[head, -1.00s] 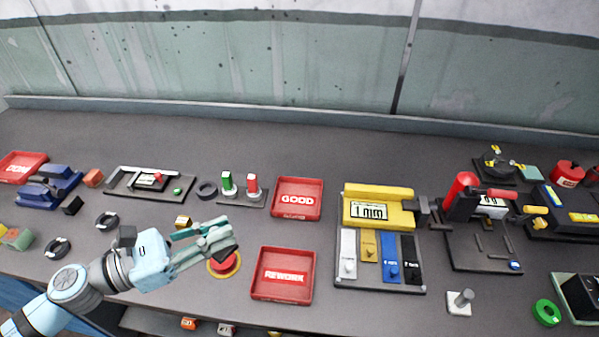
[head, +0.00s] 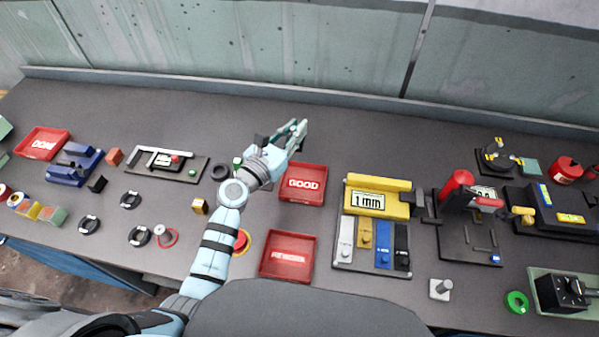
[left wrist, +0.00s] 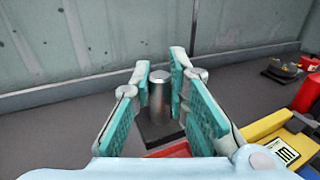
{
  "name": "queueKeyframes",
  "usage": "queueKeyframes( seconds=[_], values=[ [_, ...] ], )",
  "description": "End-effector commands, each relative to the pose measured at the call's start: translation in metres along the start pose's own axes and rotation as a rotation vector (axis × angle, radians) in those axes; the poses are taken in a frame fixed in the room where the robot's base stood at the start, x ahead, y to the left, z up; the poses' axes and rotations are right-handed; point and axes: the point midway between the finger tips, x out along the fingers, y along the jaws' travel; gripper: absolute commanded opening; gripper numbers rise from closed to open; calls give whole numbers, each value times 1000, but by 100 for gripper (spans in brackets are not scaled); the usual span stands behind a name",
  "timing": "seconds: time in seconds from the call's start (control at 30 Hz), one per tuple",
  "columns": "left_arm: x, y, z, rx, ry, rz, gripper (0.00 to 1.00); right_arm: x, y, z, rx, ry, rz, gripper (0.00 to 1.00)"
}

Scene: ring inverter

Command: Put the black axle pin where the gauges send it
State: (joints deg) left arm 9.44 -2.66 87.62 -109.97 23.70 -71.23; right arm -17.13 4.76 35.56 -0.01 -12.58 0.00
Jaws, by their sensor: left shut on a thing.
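The black axle pin is a silver post (left wrist: 159,100) on a dark square base, seen in the left wrist view between my fingers. My left gripper (head: 300,128) is shut on the post, above the table behind the GOOD tray; it also shows in the left wrist view (left wrist: 163,84). The pin cannot be made out in the head view. The red GOOD tray (head: 304,198) and red REWORK tray (head: 288,268) look empty. A yellow gauge (head: 385,183) reads 1 mm. My arm mostly hides the green and red gauge stand. My right gripper is not in view.
A red tray (head: 43,130) stands far left by a blue fixture (head: 70,172). A slotted plate (head: 140,172) and black rings (head: 131,201) lie left of my arm. A red-handled press (head: 458,187) and another pin on a pale base (head: 440,291) are right. The back strip is clear.

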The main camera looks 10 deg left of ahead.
Motion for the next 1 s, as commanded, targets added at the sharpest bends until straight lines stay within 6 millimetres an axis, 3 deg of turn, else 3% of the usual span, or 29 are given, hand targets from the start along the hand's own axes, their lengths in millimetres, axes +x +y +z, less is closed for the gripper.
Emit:
queueKeyframes(
  seconds=[0.3,0.37,0.63,0.73,1.0],
  values=[
    [1,0,-95,-7,5,-4,0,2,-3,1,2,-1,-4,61],
    [1,1,-109,-5,2,-1,0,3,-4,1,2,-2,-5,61],
    [1,2,-162,1,-2,1,0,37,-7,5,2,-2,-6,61],
    [0,2,-172,2,-2,2,0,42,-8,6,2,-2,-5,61],
    [0,2,-170,2,-3,1,0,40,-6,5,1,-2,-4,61]
  ],
)
